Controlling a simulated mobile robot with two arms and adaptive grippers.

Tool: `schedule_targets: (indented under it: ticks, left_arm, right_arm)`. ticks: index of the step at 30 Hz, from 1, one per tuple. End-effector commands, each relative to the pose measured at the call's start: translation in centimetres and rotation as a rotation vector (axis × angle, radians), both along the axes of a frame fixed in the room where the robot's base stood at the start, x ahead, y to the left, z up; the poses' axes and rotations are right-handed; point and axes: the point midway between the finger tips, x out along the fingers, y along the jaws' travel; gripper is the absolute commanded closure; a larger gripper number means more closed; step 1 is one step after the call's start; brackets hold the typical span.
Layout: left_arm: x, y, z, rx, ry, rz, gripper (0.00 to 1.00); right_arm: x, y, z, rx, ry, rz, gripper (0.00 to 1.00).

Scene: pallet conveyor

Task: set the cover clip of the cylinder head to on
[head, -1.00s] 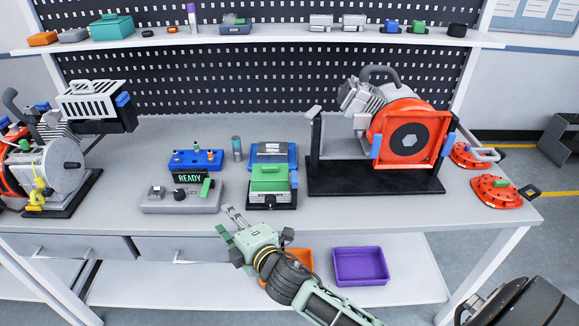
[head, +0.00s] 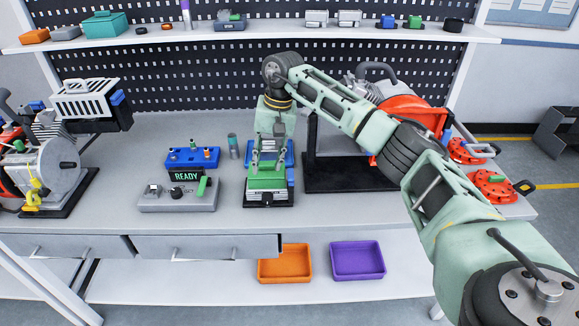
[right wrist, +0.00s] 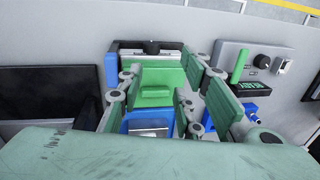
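A small grey unit on a black base, with a green block (head: 267,180) on top, stands at the middle front of the bench; I take it for the cylinder head with its cover clip. The green block (right wrist: 158,84) also shows in the right wrist view, with blue parts around it. My right gripper (head: 269,160) points down over this unit, its fingers apart on either side of the block. No firm contact can be made out. The gripper (right wrist: 166,85) partly hides the unit's far part. My left gripper is out of view.
A grey control box (head: 180,198) with a READY display and a blue fixture (head: 193,158) stand just left. A large engine on a black stand (head: 340,180) is close on the right, partly behind my arm. An orange bin (head: 285,276) and purple bin (head: 358,272) sit below.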

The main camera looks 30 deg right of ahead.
Motion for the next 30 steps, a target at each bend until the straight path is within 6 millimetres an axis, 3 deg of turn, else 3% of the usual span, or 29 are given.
schedule_targets:
  ticks: [1, 3, 6, 21, 30]
  left_arm:
    - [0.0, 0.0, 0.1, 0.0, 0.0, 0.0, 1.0]
    - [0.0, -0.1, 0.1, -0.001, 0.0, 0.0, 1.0]
    - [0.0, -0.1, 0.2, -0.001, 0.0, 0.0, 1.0]
    - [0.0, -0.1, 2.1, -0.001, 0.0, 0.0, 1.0]
    - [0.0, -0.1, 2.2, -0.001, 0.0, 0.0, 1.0]
  right_arm:
    - [-0.4, -2.3, 1.2, -0.062, 0.02, 0.012, 0.67]
    - [-1.1, -4.5, 2.2, -0.123, 0.048, 0.027, 0.67]
    - [-1.6, -6.0, 2.6, -0.162, 0.072, 0.038, 0.67]
    - [-1.8, -6.0, -4.0, -0.165, 0.075, 0.04, 0.67]
    - [-1.7, -6.0, -5.0, -0.164, 0.073, 0.04, 0.67]
